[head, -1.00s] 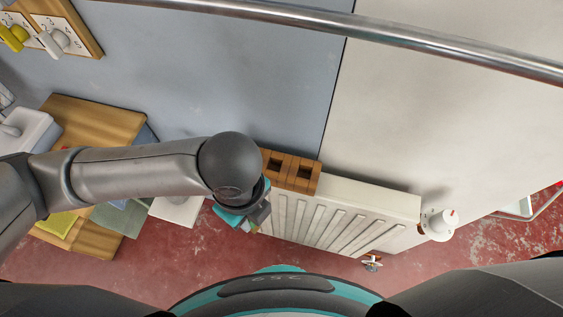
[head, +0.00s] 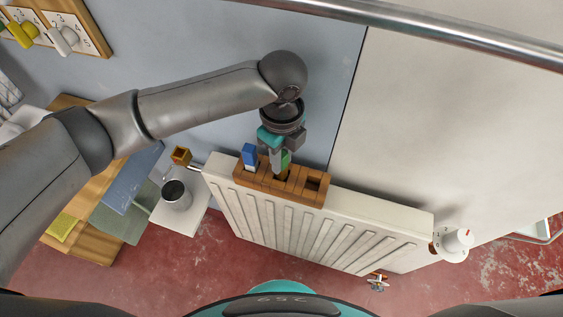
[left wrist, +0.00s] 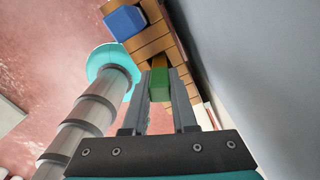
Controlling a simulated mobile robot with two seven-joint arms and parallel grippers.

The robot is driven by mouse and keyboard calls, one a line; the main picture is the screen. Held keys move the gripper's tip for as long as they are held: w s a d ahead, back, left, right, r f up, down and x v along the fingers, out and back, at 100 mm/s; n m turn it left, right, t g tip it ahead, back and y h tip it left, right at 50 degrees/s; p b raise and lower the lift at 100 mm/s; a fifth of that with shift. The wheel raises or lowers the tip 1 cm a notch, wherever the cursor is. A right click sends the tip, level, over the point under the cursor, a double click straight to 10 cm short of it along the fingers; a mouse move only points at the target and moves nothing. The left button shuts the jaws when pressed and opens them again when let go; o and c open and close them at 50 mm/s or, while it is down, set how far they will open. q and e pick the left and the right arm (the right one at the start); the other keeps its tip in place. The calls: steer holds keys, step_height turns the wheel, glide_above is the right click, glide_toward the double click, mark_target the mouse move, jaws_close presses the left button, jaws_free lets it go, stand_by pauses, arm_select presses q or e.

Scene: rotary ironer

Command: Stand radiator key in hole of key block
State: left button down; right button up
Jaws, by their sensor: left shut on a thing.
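The wooden key block (head: 312,197) sits along the top of the white radiator. A blue key (head: 249,157) stands upright in its left hole; its blue head also shows in the left wrist view (left wrist: 125,22). The right hole (head: 313,183) looks empty. My left gripper (head: 279,163) is over the block's middle, shut on the green radiator key (head: 286,159). In the left wrist view the green head (left wrist: 159,86) is between the fingers, with the brass shank (left wrist: 160,62) towards the block. I cannot tell whether its tip is inside the middle hole. My right gripper is not in view.
The radiator (head: 330,237) has a white valve (head: 457,242) at its right end. The wall is close behind the block. A metal cup (head: 176,193) stands left of the radiator. A metal rail (head: 430,32) crosses the top. The block's right end is clear.

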arm_select(q)
step_height(320, 180, down, 2)
steer(key=shift+f, duration=0.1)
steer(key=c, duration=0.7)
jaws_free()
step_height(320, 180, up, 12)
steer(key=p, duration=0.3)
